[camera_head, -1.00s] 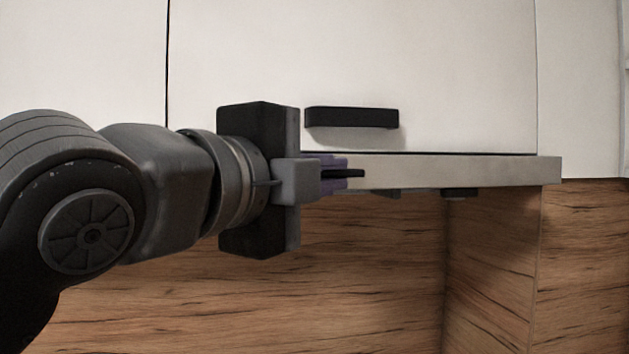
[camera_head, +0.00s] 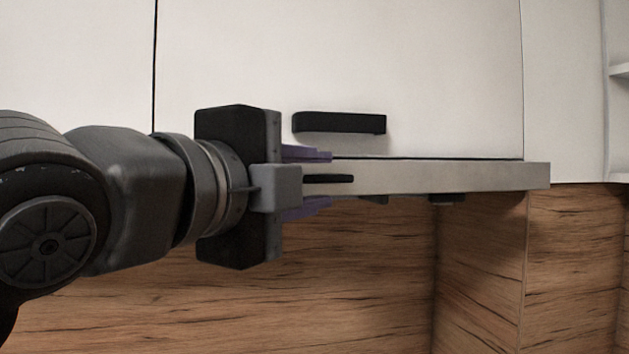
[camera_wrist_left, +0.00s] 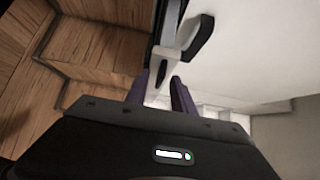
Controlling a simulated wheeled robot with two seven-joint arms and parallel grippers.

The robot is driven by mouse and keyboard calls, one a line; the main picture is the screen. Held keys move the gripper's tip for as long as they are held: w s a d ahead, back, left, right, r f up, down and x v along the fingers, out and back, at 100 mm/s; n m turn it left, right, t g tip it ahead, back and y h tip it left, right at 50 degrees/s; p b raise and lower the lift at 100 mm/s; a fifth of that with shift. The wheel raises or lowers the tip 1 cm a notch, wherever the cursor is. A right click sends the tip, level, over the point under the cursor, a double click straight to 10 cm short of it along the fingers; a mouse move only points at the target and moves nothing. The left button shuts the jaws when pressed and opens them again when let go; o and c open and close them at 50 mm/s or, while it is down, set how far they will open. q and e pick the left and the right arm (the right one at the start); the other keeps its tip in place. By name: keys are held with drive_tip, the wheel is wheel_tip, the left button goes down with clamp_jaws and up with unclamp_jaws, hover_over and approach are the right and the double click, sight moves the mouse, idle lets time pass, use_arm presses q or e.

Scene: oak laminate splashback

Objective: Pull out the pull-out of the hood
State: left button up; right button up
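The hood's pull-out (camera_head: 440,178) is a long pale metal strip under the white cabinet door, its front standing slightly proud of the door. A small black handle (camera_head: 330,178) sits on its front; it also shows, small, in the left wrist view (camera_wrist_left: 162,72). The gripper body hides the strip's left end. My right gripper is not in view.
A white cabinet door (camera_head: 400,60) with a black bar handle (camera_head: 339,122) is just above the pull-out. Dark fittings (camera_head: 445,199) hang beneath the hood. Wood-look splashback (camera_head: 340,290) lies below and behind. Open white shelves (camera_head: 620,120) stand at the far right.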

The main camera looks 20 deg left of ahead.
use_arm(q)
drive_tip(key=s+a+b, duration=0.1)
drive_tip(key=s, duration=0.6)
idle(0.4)
